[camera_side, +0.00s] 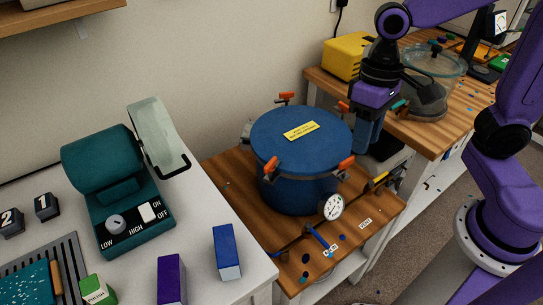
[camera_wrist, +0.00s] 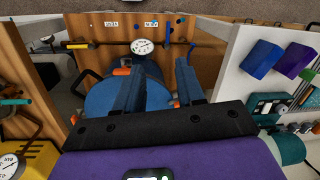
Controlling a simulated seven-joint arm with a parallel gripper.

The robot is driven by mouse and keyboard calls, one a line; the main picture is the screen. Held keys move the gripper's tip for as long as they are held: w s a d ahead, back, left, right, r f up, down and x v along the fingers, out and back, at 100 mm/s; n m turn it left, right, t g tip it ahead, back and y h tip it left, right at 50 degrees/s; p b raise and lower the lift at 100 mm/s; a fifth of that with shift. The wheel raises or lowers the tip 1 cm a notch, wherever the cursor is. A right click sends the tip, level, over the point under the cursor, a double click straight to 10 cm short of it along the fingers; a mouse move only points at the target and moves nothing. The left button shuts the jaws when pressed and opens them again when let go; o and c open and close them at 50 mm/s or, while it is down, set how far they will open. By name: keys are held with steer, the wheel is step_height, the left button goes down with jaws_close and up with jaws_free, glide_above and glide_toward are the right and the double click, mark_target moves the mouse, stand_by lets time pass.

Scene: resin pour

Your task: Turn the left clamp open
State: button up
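The blue pot (camera_side: 300,145) stands on a wooden cart, its lid bearing a yellow label. Orange-handled clamps sit around its rim: front left (camera_side: 270,164), front right (camera_side: 346,163), back (camera_side: 286,97) and back right (camera_side: 343,106). I cannot tell which one the task calls left. My gripper (camera_side: 368,138) points down just right of the pot. In the wrist view its two fingers (camera_wrist: 158,88) are apart with nothing gripped, and the lid (camera_wrist: 108,97) shows beneath. One orange handle (camera_wrist: 122,71) lies beside the left finger; another (camera_wrist: 176,103) is partly hidden by the right finger.
A gauge (camera_side: 332,207) and pipes with blue and yellow handles are at the cart's front. A teal machine (camera_side: 112,185) and several small blocks stand on the white table at left. A yellow toaster-like box (camera_side: 347,56) and glass vessel (camera_side: 432,75) are behind my gripper.

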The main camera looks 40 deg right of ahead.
steer(key=w+a+m+y, duration=0.1)
steer(key=w+a+m, duration=0.2)
steer(key=w+m, duration=0.6)
steer(key=m+y, duration=0.2)
steer(key=m, duration=0.5)
glide_toward(270, 162)
steer(key=shift+g, duration=0.3)
steer(key=x, duration=0.8)
steer(key=shift+w+a+f, duration=0.15)
steer(key=shift+f, duration=0.15)
jaws_close()
